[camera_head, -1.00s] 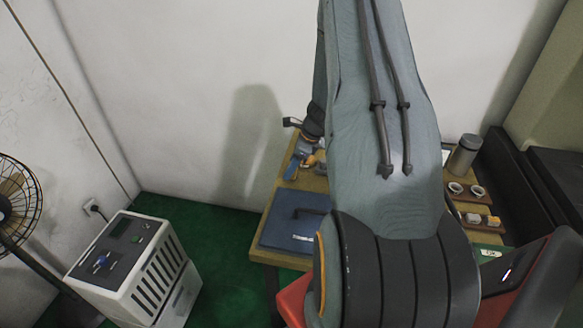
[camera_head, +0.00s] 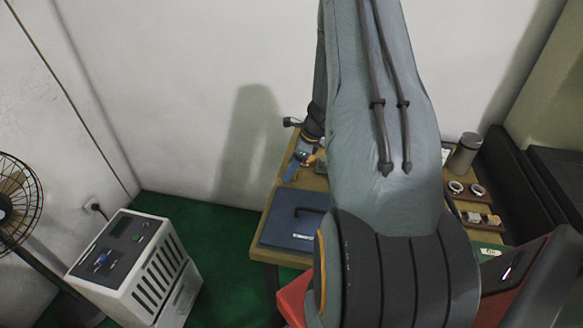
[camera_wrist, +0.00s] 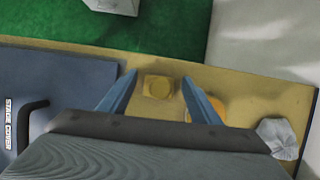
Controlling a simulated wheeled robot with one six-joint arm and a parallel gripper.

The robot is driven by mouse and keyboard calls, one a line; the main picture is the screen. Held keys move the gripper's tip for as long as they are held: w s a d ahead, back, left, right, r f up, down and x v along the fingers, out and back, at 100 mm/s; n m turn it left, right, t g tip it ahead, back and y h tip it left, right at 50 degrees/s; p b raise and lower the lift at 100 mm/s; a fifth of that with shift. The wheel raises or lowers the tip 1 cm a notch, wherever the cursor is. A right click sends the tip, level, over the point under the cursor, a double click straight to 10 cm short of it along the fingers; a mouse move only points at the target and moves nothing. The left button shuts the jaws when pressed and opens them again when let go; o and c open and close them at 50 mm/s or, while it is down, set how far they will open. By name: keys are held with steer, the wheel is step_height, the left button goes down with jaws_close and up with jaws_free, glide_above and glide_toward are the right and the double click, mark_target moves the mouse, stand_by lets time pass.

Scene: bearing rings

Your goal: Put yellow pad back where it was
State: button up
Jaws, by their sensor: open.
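In the wrist view, a small yellow block-like piece (camera_wrist: 158,87) sits on the tan table top (camera_wrist: 240,84) between my spread finger tips. A second, rounder orange-yellow piece (camera_wrist: 218,106) shows just right of my right finger, partly hidden by it. I cannot tell for sure which one is the yellow pad. My gripper (camera_wrist: 159,77) is open, its blue fingers apart with nothing held between them. In the head view, my gripper (camera_head: 293,170) is small, over the table's left part, and my arm hides much of the table.
A dark blue stage cover (camera_wrist: 60,80) with a black handle lies left of my fingers. A crumpled grey thing (camera_wrist: 278,137) lies at the right. A wooden rack (camera_head: 470,207) with rings and a metal canister (camera_head: 465,153) stand at the table's right end.

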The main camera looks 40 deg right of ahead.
steer(key=b+v, duration=0.2)
steer(key=v, duration=0.9)
steer(key=s+a+r+n+g+h, duration=0.1)
steer(key=s+a+r+n, duration=0.2)
steer(key=a+n, duration=0.55)
steer(key=s+a+r+n+g, duration=0.1)
steer(key=s+a+r+n, duration=0.4)
steer(key=a, duration=0.6)
steer(key=s+a+r+n+h, duration=0.1)
steer(key=s+a+n+h, duration=0.1)
steer(key=s+a+n, duration=0.5)
steer(key=a+n, duration=0.3)
steer(key=n, duration=0.4)
steer(key=shift+s, duration=0.35)
